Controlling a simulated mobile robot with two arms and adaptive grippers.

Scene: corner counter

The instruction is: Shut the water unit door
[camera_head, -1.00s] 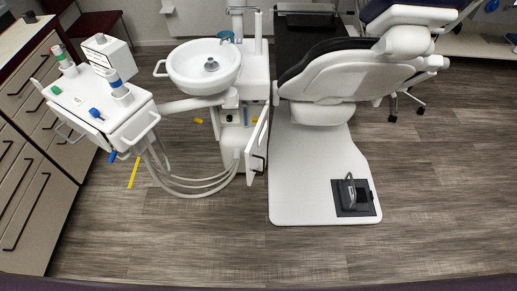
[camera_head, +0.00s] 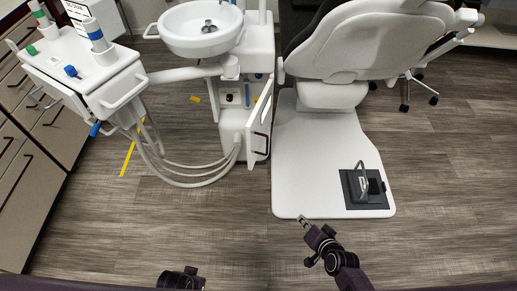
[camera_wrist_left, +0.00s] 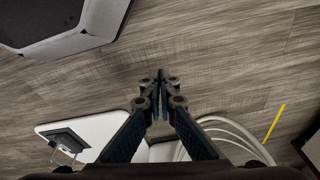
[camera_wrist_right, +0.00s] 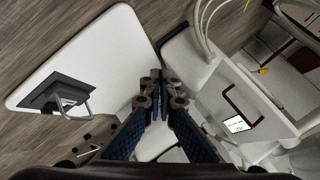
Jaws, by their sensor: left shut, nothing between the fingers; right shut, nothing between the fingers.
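The water unit door (camera_head: 259,120) is a white panel with a dark handle (camera_head: 262,143). It stands open, swung out from the white water unit (camera_head: 232,125) below the basin, showing the fittings inside. In the right wrist view the door (camera_wrist_right: 262,112) and its dark handle (camera_wrist_right: 243,105) are at the right. My right gripper (camera_head: 303,219) is shut and empty at the front edge of the white chair base, in front of the door and to its right, apart from it. My left gripper (camera_wrist_left: 160,76) is shut and empty; only part of that arm shows at the bottom of the head view.
The dental chair (camera_head: 365,40) and its white base plate (camera_head: 305,185) with a foot pedal (camera_head: 364,188) are at the right. Hoses (camera_head: 185,178) loop left of the unit below an instrument tray (camera_head: 82,62). Drawers (camera_head: 35,165) stand at far left. Floor in front is clear.

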